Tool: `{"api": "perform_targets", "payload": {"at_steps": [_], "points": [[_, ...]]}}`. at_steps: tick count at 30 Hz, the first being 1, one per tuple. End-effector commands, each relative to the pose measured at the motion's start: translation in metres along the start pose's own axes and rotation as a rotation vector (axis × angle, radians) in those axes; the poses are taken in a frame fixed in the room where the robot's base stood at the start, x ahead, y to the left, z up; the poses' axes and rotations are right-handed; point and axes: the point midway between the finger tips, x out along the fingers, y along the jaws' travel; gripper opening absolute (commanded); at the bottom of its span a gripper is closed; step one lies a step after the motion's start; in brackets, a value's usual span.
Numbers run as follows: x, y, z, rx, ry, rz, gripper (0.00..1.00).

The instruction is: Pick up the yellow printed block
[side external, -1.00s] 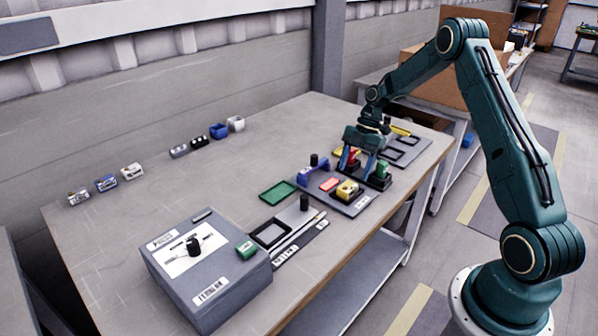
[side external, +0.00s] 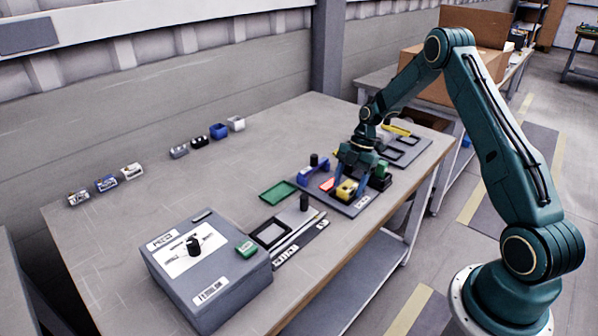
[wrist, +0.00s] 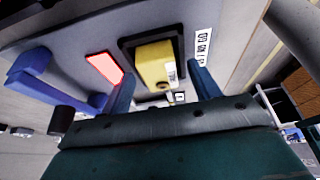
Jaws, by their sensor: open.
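The yellow printed block (side external: 346,189) sits in a dark holder on a grey plate, near the front edge of the table. In the wrist view the yellow block (wrist: 155,66) has a white printed label on its side and a black square frame (wrist: 126,44) around it. My gripper (side external: 354,181) is over the block, pointing down, with its blue fingers apart. In the wrist view my gripper (wrist: 163,88) has one finger on each side of the block's near end, with nothing held. Whether the fingers touch the block cannot be told.
A green tray (side external: 278,193) and a grey box (side external: 207,270) are farther left.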

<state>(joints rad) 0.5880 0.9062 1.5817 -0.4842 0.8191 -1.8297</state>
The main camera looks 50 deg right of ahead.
Motion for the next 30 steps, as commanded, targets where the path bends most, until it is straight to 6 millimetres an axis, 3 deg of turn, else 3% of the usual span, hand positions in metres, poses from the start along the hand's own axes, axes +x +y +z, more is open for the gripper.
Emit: {"api": "perform_targets", "payload": {"at_steps": [9,17,30], "points": [[-0.0005,0.0000,0.0000,0.000,0.000,0.000,0.62],[-0.0006,0.0000,0.0000,0.000,0.000,0.000,0.12],[-0.0062,0.0004,-0.0020,0.000,0.000,0.001,0.12]]}}
